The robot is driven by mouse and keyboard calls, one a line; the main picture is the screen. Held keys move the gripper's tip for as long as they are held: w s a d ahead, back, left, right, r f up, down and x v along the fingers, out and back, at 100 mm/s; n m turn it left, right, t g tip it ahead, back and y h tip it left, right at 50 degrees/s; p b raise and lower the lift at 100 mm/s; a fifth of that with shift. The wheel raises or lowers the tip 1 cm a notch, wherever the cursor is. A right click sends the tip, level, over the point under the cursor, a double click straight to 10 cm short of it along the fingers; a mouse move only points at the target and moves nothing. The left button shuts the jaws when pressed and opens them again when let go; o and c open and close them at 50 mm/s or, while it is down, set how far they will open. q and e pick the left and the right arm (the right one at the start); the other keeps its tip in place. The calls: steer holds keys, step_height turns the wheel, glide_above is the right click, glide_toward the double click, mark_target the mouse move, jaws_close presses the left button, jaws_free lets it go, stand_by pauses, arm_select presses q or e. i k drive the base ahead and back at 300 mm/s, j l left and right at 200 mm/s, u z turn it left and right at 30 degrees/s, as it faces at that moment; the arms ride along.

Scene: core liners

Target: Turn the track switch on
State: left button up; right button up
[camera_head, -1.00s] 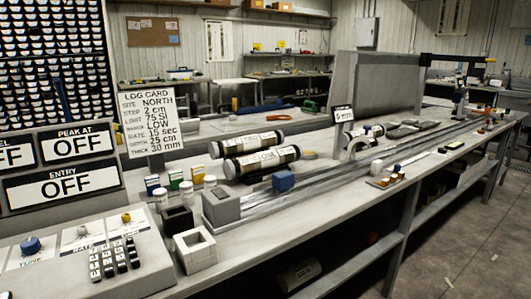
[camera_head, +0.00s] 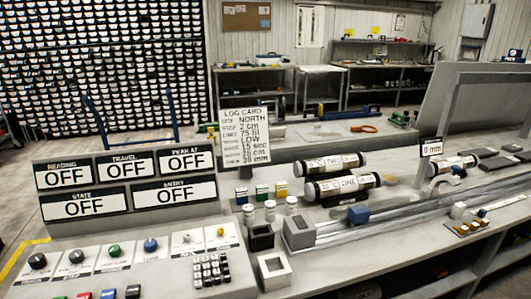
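The sloping control console (camera_head: 135,275) stands at the lower left. Small plates on it carry two black knobs, a green knob (camera_head: 114,250), a blue knob (camera_head: 150,245), a small white switch (camera_head: 187,238) and a small yellow switch (camera_head: 220,232). Their labels are too small to read now, so I cannot tell which is the track switch. The display panel (camera_head: 130,217) above shows OFF in all its windows: READING, TRAVEL, PEAK AT, STATE and ENTRY. The metal track (camera_head: 400,225) runs along the bench to the right. Neither gripper is in view.
A keypad (camera_head: 210,270) sits on the console's right part. Beside it are an open grey box (camera_head: 274,272), a black box (camera_head: 261,237) and white-lidded jars. A log card (camera_head: 245,135) stands behind. Two labelled cylinders (camera_head: 343,186) lie beside the track. A small screen reads 0 mm.

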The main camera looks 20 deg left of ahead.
mark_target(38, 261)
steer(key=u, duration=1.5)
